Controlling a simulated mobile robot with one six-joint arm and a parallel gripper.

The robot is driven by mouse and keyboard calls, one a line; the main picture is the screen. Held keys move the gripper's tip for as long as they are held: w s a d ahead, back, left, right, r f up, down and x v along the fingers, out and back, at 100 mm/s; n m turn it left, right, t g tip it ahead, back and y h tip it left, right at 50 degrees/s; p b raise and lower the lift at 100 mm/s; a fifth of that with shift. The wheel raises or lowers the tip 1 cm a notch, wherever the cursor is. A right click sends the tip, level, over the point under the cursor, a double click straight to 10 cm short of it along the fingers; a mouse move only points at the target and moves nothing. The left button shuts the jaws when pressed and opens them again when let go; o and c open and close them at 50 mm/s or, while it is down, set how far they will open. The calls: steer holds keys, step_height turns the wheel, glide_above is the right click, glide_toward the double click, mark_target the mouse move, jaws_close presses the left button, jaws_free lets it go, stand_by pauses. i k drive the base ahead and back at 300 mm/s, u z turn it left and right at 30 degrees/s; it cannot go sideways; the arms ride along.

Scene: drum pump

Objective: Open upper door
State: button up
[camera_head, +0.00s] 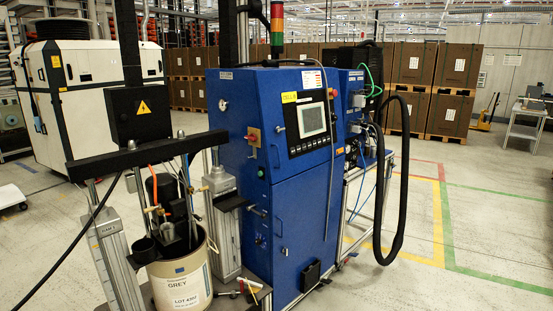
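The blue cabinet (238,120) stands in the middle of the head view. Its upper door (308,158) is on the front and carries a black control panel with a grey screen (313,119). The upper door looks shut, flush with the cabinet front. A small light-coloured fitting, perhaps a latch, shows left of the panel; I cannot tell its exact form. The lower door (300,215) below also looks shut. My gripper is not in view, and nothing of it shows near the door.
A drum (183,285) labelled GREY stands under the pump frame, left of the cabinet. Metal posts (117,265) flank it. A black hose (402,190) loops down right of the cabinet. Open floor with yellow and green lines (480,215) lies at right. Brown crates (455,90) are stacked behind.

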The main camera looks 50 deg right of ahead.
mark_target(295, 99)
steer(key=i, duration=0.9)
